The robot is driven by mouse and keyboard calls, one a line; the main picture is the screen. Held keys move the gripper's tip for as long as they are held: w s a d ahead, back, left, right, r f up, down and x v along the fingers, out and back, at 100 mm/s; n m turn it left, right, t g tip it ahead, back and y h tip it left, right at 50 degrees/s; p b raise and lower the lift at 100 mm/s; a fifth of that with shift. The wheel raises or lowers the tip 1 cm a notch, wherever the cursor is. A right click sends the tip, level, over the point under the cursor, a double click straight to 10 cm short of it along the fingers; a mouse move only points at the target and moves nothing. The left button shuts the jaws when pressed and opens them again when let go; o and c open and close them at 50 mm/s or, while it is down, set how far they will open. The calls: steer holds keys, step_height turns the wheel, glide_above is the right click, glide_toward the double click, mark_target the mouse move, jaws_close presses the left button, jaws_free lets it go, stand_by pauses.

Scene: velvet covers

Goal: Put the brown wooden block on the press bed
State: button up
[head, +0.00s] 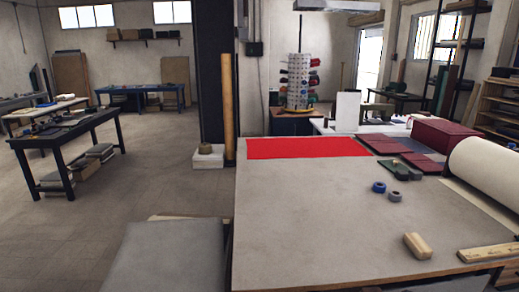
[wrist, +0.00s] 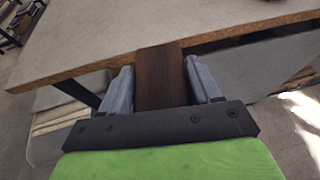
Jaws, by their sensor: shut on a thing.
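The dark brown wooden block (wrist: 160,76) is in the wrist view, held between the two grey fingers of my gripper (wrist: 162,82). The gripper is shut on it. The block's far end overlaps the wooden edge of a grey-topped table (wrist: 120,35) in that view; I cannot tell its height over the table. Neither the gripper nor this block shows in the head view. I cannot surely identify the press bed in either view. A flat bright red rectangle (head: 305,148) lies at the back left of the large grey table (head: 300,215).
On the table's right are a pale wooden block (head: 418,246), a wooden ruler (head: 487,253), blue (head: 379,187) and grey (head: 395,196) rings, dark red panels (head: 385,144), a dark red box (head: 440,137) and a white roll (head: 488,170). The table's middle and front left are clear.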

steer(key=a+f, duration=0.3)
steer(key=a, duration=0.6)
steer(key=a+f+y, duration=0.1)
steer(key=a+f, duration=0.3)
steer(key=a, duration=0.5)
steer(key=shift+s+a+n, duration=0.15)
steer(key=shift+a+n, duration=0.1)
steer(key=shift+n, duration=0.15)
